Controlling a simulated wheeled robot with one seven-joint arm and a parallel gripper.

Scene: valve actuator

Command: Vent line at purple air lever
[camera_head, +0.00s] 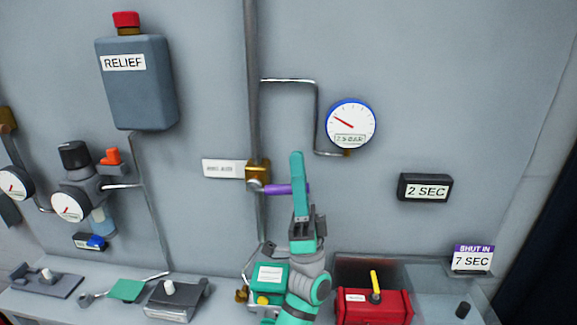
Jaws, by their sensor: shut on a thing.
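The purple air lever (277,189) points right, about level, from a brass valve (257,174) on the vertical grey pipe. My gripper (298,187), at the end of my teal arm, is at the lever's right end and shut on it. The gripper covers part of the lever's right end. A white label plate (222,168) sits just left of the valve; its text is too small to read surely. A round gauge (351,124) with a blue rim hangs up and right, its red needle pointing to the upper left.
A "2 SEC" sign (425,188) and a "SHUT IN 7 SEC" sign (472,259) are at right. A grey RELIEF box (137,82) is upper left. A red box (373,307) with a yellow lever and a teal device (269,276) stand below beside my arm.

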